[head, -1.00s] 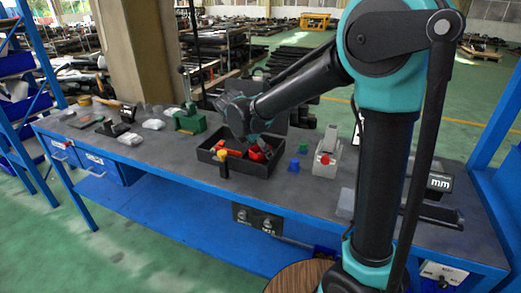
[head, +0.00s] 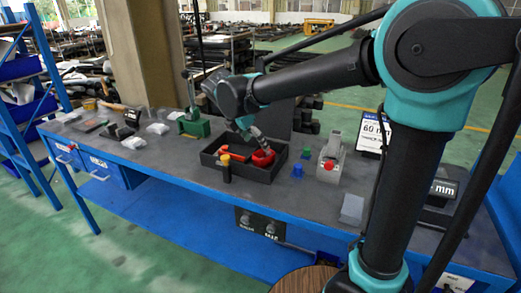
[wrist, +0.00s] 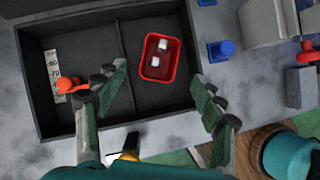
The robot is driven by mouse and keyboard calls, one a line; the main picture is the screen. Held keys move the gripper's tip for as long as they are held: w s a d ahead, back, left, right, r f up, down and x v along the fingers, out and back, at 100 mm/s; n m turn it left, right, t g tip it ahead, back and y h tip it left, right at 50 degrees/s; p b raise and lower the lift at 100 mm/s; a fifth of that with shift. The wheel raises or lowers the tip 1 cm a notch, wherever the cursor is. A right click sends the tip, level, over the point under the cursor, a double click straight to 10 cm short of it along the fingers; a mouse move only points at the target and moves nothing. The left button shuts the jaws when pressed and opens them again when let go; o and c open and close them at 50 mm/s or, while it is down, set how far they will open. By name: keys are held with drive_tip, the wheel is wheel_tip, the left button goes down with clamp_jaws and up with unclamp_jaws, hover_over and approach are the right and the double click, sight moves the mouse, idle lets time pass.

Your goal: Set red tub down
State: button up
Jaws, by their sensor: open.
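The red tub (wrist: 160,57) sits in the right compartment of the black divided tray (wrist: 122,121), with two small white pieces in it. It also shows in the head view (head: 263,159). My gripper (wrist: 157,75) is open above the tray, its fingers apart on either side of the tub in the wrist view and not visibly touching it. In the head view my gripper (head: 250,133) is just above and behind the tub, partly covering its far side.
An orange-red object (wrist: 76,87) and a marked scale strip (wrist: 57,75) lie in the tray's left compartment. A yellow-topped black item (head: 226,166) stands at the tray's front. Blue pieces (head: 297,171) and a grey device with a red knob (head: 330,160) stand to the right.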

drive_tip(key=shift+v, duration=1.75)
drive_tip(key=shift+c, duration=0.2)
